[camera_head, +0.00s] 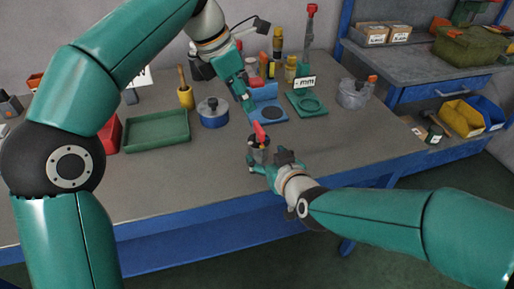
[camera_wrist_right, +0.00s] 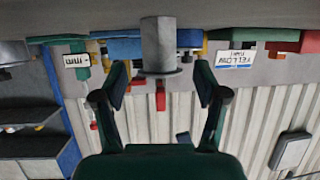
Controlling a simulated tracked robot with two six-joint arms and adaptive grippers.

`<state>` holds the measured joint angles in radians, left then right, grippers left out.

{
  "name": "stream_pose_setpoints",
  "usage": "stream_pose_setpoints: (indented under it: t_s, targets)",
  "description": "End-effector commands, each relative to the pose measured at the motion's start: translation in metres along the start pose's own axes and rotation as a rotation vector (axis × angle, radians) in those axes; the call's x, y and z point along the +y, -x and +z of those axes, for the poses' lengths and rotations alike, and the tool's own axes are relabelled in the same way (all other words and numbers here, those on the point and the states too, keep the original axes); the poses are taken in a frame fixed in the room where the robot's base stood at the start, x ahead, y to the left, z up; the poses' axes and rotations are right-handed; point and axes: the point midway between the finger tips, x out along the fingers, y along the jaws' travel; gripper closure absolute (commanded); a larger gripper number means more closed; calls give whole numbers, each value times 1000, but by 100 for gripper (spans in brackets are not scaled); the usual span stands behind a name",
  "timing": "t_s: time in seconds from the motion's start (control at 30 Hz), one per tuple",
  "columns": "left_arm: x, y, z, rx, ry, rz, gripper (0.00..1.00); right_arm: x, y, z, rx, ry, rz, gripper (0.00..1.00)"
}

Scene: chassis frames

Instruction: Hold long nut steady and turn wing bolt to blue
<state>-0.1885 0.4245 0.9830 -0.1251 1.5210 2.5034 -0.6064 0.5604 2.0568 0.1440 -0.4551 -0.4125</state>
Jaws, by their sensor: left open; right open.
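The long nut (camera_head: 258,154) is a grey cylinder standing upright on the bench. The red wing bolt (camera_head: 259,131) is at its top. In the right wrist view, which is upside down, the long nut (camera_wrist_right: 158,45) and the red wing bolt (camera_wrist_right: 160,98) are lined up between my right fingers. My right gripper (camera_head: 265,163) is open at the nut, with a finger to either side; contact cannot be told. My left gripper (camera_head: 247,103) is open and empty, above and behind the bolt, its fingertips partly hidden by its own body.
A blue stand (camera_head: 272,114) and a green stand (camera_head: 309,104) with a small label (camera_head: 305,82) are behind the nut. The bench front is clear.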

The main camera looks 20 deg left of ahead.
Motion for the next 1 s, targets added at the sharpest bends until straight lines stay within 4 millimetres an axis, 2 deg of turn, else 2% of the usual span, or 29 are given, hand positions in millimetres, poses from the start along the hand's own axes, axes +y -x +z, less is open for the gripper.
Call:
stream_pose_setpoints:
  t_s: [0.1,0.3,0.5,0.77,1.0]
  targets:
    - [0,0,0,0,0,0,58,0,-24,1,-2,0,0,28]
    - [0,0,0,0,0,0,58,0,-50,1,-2,0,0,28]
    - [0,0,0,0,1,0,58,0,-61,0,0,0,0,28]
    - [0,0,-1,0,1,0,58,0,-61,0,-1,1,-1,28]
    - [0,0,-1,0,2,1,58,-1,-61,0,-1,1,-2,66]
